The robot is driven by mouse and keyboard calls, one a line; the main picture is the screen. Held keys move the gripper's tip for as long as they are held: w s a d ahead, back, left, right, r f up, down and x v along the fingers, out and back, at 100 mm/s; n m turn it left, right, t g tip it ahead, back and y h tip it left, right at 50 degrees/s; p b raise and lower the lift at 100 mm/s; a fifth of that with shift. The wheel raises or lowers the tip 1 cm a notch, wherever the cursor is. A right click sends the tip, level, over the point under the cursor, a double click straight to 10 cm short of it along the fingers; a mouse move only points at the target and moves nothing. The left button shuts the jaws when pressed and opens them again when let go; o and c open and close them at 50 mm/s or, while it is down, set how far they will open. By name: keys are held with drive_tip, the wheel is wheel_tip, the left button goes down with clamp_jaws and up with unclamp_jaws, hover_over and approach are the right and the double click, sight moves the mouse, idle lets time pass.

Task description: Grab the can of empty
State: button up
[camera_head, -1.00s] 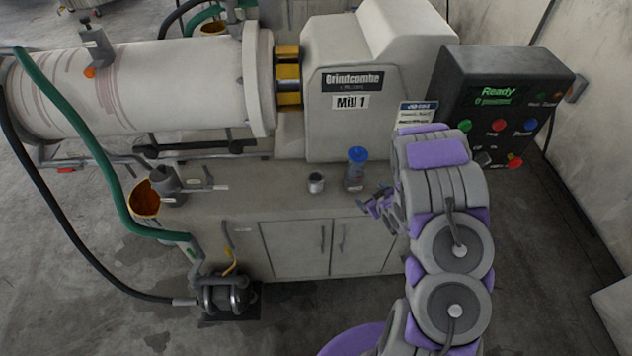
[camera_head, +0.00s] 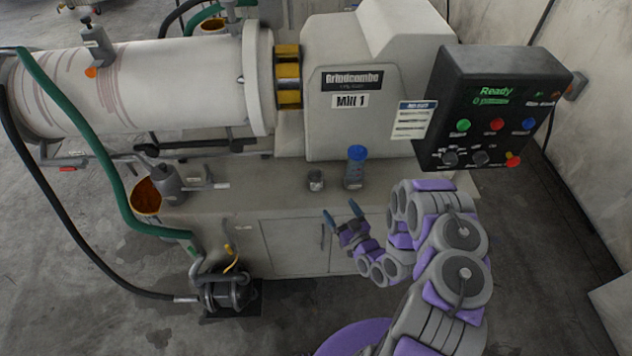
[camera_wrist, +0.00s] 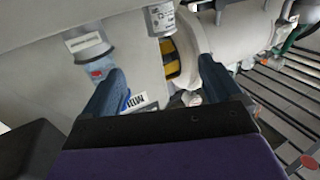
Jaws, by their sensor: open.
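A small grey metal can (camera_head: 315,181) stands upright on the bench top below the mill housing in the head view. It also shows at the top of the wrist view (camera_wrist: 160,18), with a pale label. My gripper (camera_head: 340,212) is open and empty in front of the bench top, on the near side of the can and a little to its right. In the wrist view its two dark blue fingers (camera_wrist: 162,66) are spread apart, with the can beyond them. I cannot read the can's label or see its contents.
The mill housing (camera_head: 345,120) rises behind both. A control panel (camera_head: 495,110) is at right. An orange-stained bucket (camera_head: 147,197) and a pump (camera_head: 225,292) are at left.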

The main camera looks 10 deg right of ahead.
drive_tip(key=b, duration=0.4)
approach(320, 181)
drive_tip(key=x, duration=0.5)
drive_tip(key=shift+w+r, duration=0.1)
drive_tip(key=shift+w, duration=0.1)
drive_tip(key=shift+b+x, duration=0.5)
drive_tip(key=shift+x, duration=2.6)
drive_tip(key=shift+a+f, duration=0.15)
drive_tip(key=shift+f, duration=0.05)
drive_tip(key=shift+s, duration=0.1)
drive_tip(key=c, duration=1.1)
